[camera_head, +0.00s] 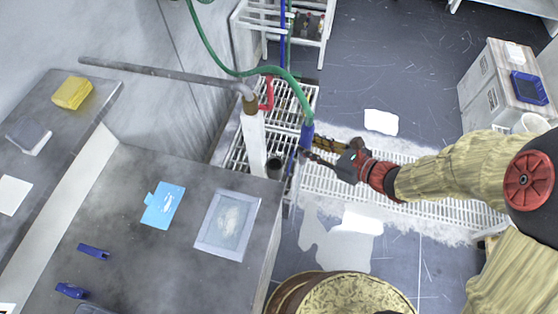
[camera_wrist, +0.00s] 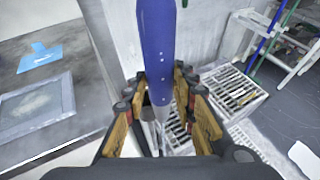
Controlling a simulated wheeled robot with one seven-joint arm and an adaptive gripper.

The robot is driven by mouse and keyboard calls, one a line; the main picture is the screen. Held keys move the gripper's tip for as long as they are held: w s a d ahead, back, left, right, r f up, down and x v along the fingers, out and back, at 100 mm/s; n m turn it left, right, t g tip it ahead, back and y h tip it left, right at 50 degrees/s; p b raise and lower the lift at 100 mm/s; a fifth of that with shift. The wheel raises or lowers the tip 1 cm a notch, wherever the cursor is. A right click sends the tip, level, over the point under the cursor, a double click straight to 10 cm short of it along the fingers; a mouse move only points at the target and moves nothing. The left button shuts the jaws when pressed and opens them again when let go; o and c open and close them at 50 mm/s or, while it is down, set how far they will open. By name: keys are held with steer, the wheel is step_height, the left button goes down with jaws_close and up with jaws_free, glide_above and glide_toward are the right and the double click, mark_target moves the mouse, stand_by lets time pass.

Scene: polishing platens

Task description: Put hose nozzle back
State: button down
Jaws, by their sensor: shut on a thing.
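The hose nozzle (camera_head: 307,135) is a blue tapered piece on the end of a green hose (camera_head: 235,71). My gripper (camera_head: 314,150) is shut on the nozzle, just right of a white post. In the wrist view the blue nozzle (camera_wrist: 158,50) stands nearly upright between the fingers of my gripper (camera_wrist: 160,95), with its narrow end downward. A small dark cup (camera_head: 274,167) sits beside the post, left of and a little below the nozzle in the head view. The nozzle's lower tip is partly hidden by the fingers.
White slatted grating (camera_head: 335,178) lies below my gripper. The grey bench (camera_head: 140,250) on the left carries a blue sheet (camera_head: 163,204) and a framed plate (camera_head: 228,225). A grey pipe (camera_head: 165,70) reaches the white post (camera_head: 254,140). A round drum (camera_head: 345,296) stands at the bottom.

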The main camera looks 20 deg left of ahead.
steer(key=s+a+b, duration=0.1)
steer(key=a+b, duration=0.1)
steer(key=a, duration=0.7)
steer(key=f+b, duration=0.1)
steer(key=f, duration=0.2)
steer(key=f+b, duration=0.1)
steer(key=f, duration=0.3)
steer(key=f+b, duration=0.2)
steer(key=f, duration=0.2)
steer(key=shift+a+f, duration=0.25)
steer(key=shift+f+b, duration=0.2)
steer(key=shift+b, duration=0.1)
steer(key=c, duration=1.5)
jaws_free()
steer(key=shift+o, duration=0.2)
steer(key=shift+r, duration=0.1)
